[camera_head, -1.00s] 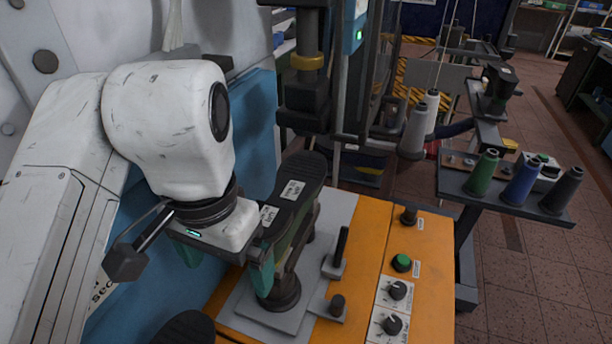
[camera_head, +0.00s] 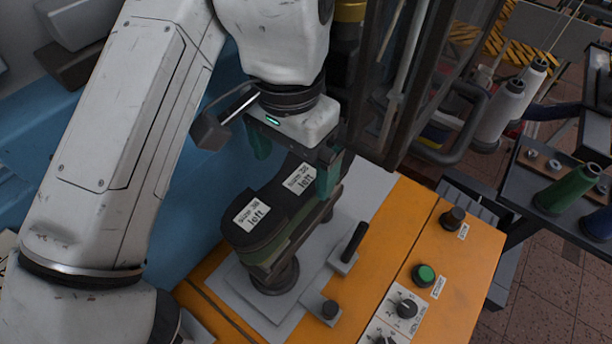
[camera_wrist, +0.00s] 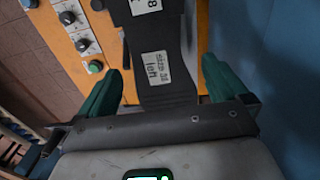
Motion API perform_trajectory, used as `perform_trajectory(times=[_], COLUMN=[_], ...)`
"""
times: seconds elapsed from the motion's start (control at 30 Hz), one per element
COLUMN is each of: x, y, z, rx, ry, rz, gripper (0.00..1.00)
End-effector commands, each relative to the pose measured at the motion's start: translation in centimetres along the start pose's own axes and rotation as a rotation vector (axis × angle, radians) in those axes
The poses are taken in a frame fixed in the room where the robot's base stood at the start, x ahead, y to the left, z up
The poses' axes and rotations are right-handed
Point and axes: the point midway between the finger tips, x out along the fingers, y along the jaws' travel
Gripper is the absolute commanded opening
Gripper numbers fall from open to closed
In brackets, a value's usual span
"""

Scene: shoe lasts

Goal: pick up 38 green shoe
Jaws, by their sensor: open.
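The size 38 left shoe (camera_head: 277,212) lies sole up on a metal last stand, with a dark sole, green sides and two white labels reading "size 38 left". It also shows in the wrist view (camera_wrist: 165,38), running between my fingers. My gripper (camera_head: 295,160) has green fingers and is open over the shoe's far part, one finger on each side. In the wrist view my gripper (camera_wrist: 164,80) shows a gap between each finger and the shoe. The far end of the shoe is hidden behind my gripper in the head view.
The stand sits on a grey plate (camera_head: 310,310) on an orange machine top (camera_head: 440,270) with a green button (camera_head: 425,275) and knobs. A dark machine frame stands close to the right of my gripper. Thread spools (camera_head: 500,115) are farther right.

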Motion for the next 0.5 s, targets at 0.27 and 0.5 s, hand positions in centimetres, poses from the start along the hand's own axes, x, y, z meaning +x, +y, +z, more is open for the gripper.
perform_trajectory(times=[0.27,0.5], x=[2.0,4.7], y=[0.0,0.3], z=[0.0,0.2], rx=[-0.002,-0.001], ry=[0.001,0.001], rz=[0.002,0.004], gripper=[1.00,1.00])
